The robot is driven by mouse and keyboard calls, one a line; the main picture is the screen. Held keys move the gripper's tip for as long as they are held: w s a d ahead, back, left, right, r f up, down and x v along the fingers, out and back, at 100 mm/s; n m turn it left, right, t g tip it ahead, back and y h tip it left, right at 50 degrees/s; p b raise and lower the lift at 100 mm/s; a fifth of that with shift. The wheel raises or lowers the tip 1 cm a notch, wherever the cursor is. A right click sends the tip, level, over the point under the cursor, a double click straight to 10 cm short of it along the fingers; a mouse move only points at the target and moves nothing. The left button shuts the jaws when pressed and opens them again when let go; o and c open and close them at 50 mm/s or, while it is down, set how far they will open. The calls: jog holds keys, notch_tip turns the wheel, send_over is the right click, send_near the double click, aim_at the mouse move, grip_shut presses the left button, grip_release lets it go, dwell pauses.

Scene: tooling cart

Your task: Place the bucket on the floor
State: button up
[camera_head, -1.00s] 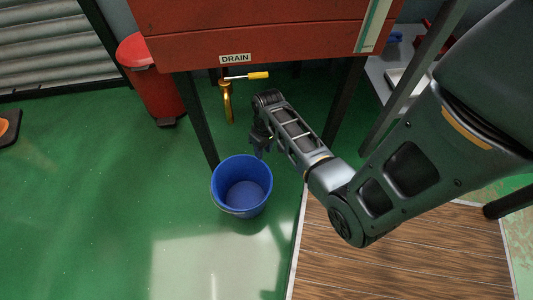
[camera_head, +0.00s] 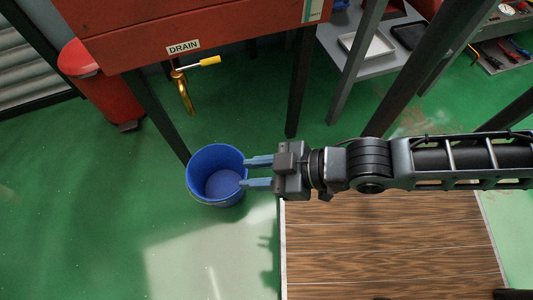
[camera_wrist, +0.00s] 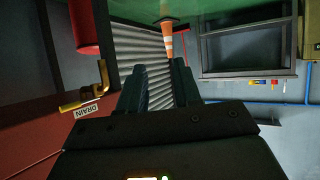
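The blue bucket (camera_head: 218,178) stands upright on the green floor beside a dark leg of the red unit, in the head view. Its open top faces up and it looks empty. My gripper (camera_head: 244,173) points left at the bucket's right side, its two blue-grey fingers apart with nothing seen between them. The fingertips overlap the right rim in the picture; I cannot tell if they touch it or are above it. In the wrist view the two dark fingers (camera_wrist: 160,85) are also spread. The bucket is not visible there.
The red unit (camera_head: 190,25) has a DRAIN label and a brass tap (camera_head: 183,92) with a yellow handle. A red bin (camera_head: 103,90) stands at left. A wooden platform (camera_head: 385,250) lies at lower right. Open green floor (camera_head: 110,210) is left of the bucket. A cone (camera_wrist: 168,45) shows in the wrist view.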

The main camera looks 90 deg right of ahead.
notch_tip(320, 180, up, 11)
jog(key=s+a+n+t+y, duration=0.1)
jog(key=s+a+t, duration=0.1)
jog(key=shift+a+t+y, duration=0.15)
jog(key=shift+t+y, duration=0.25)
